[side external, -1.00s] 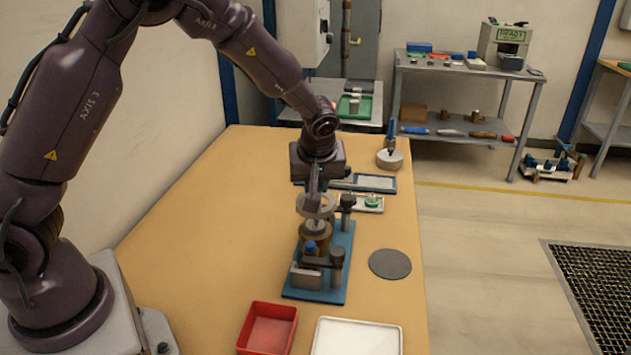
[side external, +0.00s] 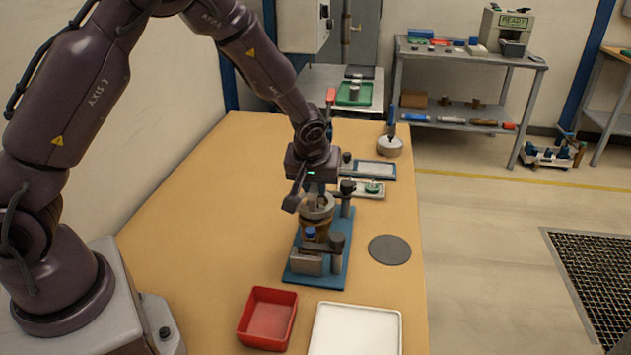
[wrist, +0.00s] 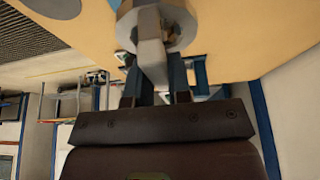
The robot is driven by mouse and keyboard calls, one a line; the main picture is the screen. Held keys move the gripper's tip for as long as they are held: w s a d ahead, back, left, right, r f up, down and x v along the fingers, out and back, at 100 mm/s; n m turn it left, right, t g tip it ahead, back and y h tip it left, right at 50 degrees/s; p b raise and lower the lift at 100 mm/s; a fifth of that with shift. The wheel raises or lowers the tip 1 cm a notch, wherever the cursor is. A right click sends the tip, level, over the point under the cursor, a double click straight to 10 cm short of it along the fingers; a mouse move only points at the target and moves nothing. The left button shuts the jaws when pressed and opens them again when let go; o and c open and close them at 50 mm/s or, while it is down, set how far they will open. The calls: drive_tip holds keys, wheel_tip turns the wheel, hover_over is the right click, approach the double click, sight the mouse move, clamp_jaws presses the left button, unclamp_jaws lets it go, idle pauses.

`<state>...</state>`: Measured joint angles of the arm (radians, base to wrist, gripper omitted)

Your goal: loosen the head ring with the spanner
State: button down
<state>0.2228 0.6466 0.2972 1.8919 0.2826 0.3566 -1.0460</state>
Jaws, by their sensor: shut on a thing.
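The meter body (side external: 314,230) is brassy brown and stands upright in a blue fixture (side external: 299,276). The grey head ring (side external: 317,206) sits on its top. My gripper (wrist: 153,82) is shut on a pale grey bar, which I take to be the spanner (wrist: 151,55). In the wrist view the bar's far end overlaps a round grey part, but I cannot tell how they engage. In the side view my gripper (side external: 307,187) is just above and left of the ring. A dark block on a slanted arm hangs left of the ring.
Dark clamp posts (side external: 347,188) stand close beside the meter. A red tray (side external: 267,318) and a white tray (side external: 356,332) are in front, and a grey disc (side external: 389,250) lies to the right. The table's left side is clear.

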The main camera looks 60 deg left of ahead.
drive_tip(key=shift+f, duration=1.4)
idle(2.6)
